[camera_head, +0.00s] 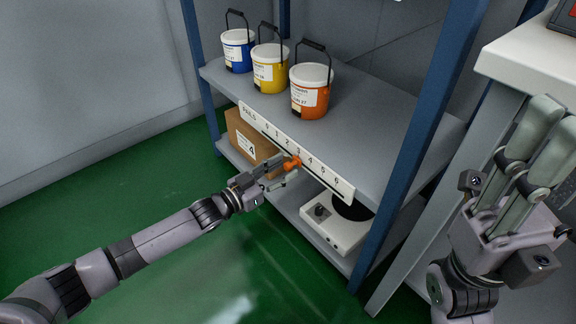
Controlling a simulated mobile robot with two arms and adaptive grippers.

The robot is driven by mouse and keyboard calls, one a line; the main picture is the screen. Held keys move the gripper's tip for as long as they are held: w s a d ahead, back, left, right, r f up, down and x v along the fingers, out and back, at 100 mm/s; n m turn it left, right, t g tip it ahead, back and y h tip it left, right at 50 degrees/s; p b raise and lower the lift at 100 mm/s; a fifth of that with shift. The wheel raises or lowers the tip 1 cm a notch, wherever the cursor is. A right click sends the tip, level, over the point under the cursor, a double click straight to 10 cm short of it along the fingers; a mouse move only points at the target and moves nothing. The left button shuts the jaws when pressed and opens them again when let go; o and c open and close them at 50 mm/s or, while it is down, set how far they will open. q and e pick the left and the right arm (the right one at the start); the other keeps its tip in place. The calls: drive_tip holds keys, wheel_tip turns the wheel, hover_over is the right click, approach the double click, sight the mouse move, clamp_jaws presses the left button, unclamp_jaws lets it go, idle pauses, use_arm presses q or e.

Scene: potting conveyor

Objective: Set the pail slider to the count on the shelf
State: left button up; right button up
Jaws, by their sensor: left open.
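Three lidded pails stand in a row on the upper shelf (355,125): a blue one (238,55), a yellow one (270,75) and an orange one (310,98). A white scale strip (330,178) marked "PAILS" with numbers runs along the shelf's front edge. The orange slider knob (292,162) sits near the middle of the strip; its exact number is hard to read. My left gripper (284,172) is open at the knob, with its fingers around or just beside it; contact cannot be told. My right gripper (555,120) is raised at the right, fingers apart and empty.
A cardboard box (240,134) and a white device with a dark round plate (333,222) stand on the lower shelf. Blue posts (425,130) frame the shelf. A pale table (520,60) stands at the right. The green floor (130,180) is clear.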

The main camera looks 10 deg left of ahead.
use_arm(q)
drive_tip(key=v, duration=0.9)
drive_tip(key=shift+s, duration=0.2)
drive_tip(key=shift+a, duration=0.15)
